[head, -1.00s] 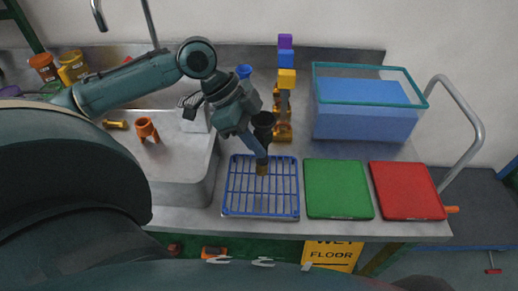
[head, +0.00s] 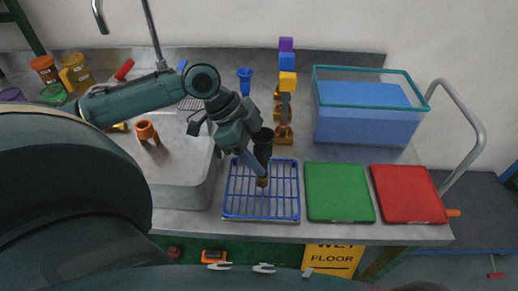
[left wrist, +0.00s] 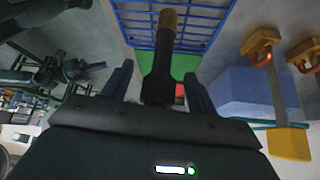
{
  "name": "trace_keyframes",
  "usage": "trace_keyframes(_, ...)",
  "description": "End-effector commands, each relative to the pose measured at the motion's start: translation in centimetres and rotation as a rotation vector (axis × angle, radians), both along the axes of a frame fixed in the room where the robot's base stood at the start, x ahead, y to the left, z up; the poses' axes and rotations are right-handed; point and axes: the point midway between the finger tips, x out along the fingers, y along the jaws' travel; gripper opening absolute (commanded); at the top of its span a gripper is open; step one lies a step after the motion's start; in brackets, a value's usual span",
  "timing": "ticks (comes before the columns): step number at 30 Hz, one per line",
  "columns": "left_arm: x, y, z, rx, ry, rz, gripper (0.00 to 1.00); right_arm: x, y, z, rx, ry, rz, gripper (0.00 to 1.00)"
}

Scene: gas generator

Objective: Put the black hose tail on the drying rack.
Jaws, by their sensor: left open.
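The black hose tail (head: 262,146) is upright, its wide black end up and its brass tip down over the back middle of the blue wire drying rack (head: 232,214). I cannot tell for sure whether the tip touches the wires. My left gripper (head: 254,165) is at the hose tail, partly hiding its left side. In the left wrist view the hose tail (left wrist: 162,65) lies between the spread fingers of the left gripper (left wrist: 158,90), with gaps on both sides. The rack (left wrist: 207,32) shows beyond the tip. My right gripper is not in view.
Right of the rack lie a green tray (head: 338,193) and a red tray (head: 409,195). Behind are a blue bin (head: 365,112), a stack of coloured blocks (head: 287,80) and a blue funnel-like piece (head: 245,80). The sink (head: 180,180) with an orange piece (head: 147,131) is left.

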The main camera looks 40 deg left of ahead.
Motion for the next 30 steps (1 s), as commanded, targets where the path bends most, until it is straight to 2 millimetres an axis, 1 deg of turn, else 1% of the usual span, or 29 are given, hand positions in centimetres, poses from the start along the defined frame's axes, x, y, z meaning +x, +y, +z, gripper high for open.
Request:
trace_keyframes(5,-0.1,0.4,0.7,0.001,0.0,0.001,0.59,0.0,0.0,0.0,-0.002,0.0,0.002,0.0)
trace_keyframes(8,-0.4,1.3,2.0,0.005,-0.001,0.002,0.59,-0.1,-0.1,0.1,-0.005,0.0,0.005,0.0)
trace_keyframes(14,-1.2,3.3,5.5,0.007,0.001,0.001,0.59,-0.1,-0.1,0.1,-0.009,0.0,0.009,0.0)
trace_keyframes(20,-1.7,4.7,7.7,0.006,0.001,0.001,0.59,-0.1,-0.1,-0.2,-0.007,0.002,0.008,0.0)
trace_keyframes(21,-1.7,4.8,7.9,0.006,-0.002,-0.002,0.59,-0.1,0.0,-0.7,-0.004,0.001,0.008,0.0)
trace_keyframes(24,-1.8,5.2,8.5,0.006,-0.003,-0.005,0.59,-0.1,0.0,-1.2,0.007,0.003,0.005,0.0)
trace_keyframes(30,-2.1,5.8,9.7,0.004,-0.001,-0.002,0.59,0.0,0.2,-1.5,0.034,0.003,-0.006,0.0)
